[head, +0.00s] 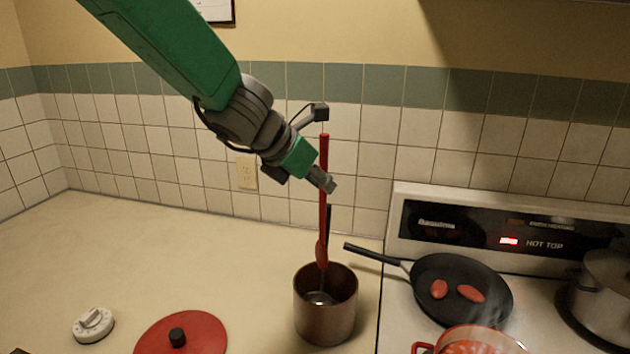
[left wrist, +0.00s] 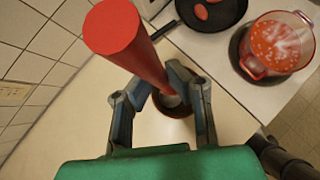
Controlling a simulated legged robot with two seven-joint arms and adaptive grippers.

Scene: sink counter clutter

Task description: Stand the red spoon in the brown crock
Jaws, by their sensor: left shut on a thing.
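The red spoon (head: 324,160) is upright, its handle end up and its bowl down. My left gripper (head: 327,182) is shut on the handle. In the left wrist view the spoon (left wrist: 125,40) runs down between the gripper's fingers (left wrist: 165,88). The brown crock (head: 325,318) stands on the counter straight below. The spoon's bowl overlaps the crock's far rim in the head view; I cannot tell whether it is inside the opening. A black-handled utensil (head: 330,218) stands in the crock behind the spoon. My right gripper is not in view.
A black pan (head: 455,305) with two red pieces sits on the stove, its handle reaching toward the crock. A steaming red pot (head: 470,345) and a grey pot (head: 608,290) are also there. A red lid (head: 205,335) and a white timer (head: 93,325) lie left. The counter behind them is clear.

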